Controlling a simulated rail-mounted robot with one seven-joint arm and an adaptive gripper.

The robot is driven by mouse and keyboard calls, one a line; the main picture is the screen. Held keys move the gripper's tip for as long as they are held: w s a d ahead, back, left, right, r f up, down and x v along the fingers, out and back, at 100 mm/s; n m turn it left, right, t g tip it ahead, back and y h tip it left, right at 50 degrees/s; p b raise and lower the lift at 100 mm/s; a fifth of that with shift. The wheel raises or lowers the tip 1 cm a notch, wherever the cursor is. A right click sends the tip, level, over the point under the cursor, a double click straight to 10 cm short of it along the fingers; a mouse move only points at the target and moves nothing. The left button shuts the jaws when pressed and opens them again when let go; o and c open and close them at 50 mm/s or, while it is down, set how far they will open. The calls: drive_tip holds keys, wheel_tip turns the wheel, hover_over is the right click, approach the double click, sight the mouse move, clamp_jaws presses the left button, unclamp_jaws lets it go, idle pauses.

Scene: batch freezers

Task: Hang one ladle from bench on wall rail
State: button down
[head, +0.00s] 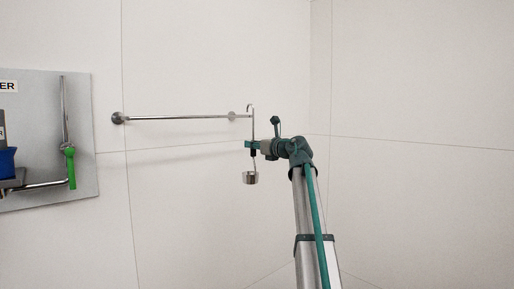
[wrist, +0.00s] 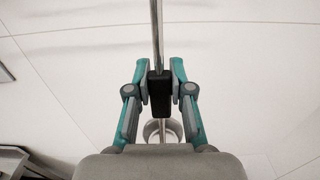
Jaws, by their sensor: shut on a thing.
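The ladle (head: 251,178) is metal, upright, with a hooked top end and its bowl hanging at the bottom. My gripper (head: 254,146) is shut on its handle. In the wrist view, my gripper (wrist: 160,92) has one finger on each side of the dark grip on the ladle's handle (wrist: 157,30), and the bowl shows below. The wall rail (head: 175,118) is a thin horizontal metal bar on the white wall. The ladle's hook is at the rail's right end in the head view, slightly above bar height. I cannot tell whether it touches the rail. The bench is not in view.
A grey wall panel (head: 85,120) at the left carries a pipe with a green handle (head: 70,167) and a blue item (head: 7,162). A wall corner stands right of my arm. The wall below the rail is clear. A dark-edged object (wrist: 30,163) shows at the lower left in the wrist view.

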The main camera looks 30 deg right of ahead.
sight(255, 152)
drive_tip(key=w+a+f+b, duration=0.2)
drive_tip(key=w+b, duration=0.1)
drive_tip(key=w, duration=0.5)
drive_tip(key=shift+f, duration=0.4)
idle(0.5)
drive_tip(key=shift+w, duration=0.1)
drive_tip(key=c, duration=1)
unclamp_jaws()
drive_tip(key=shift+o, duration=0.2)
drive_tip(key=v, duration=1.2)
drive_tip(key=shift+a, duration=0.1)
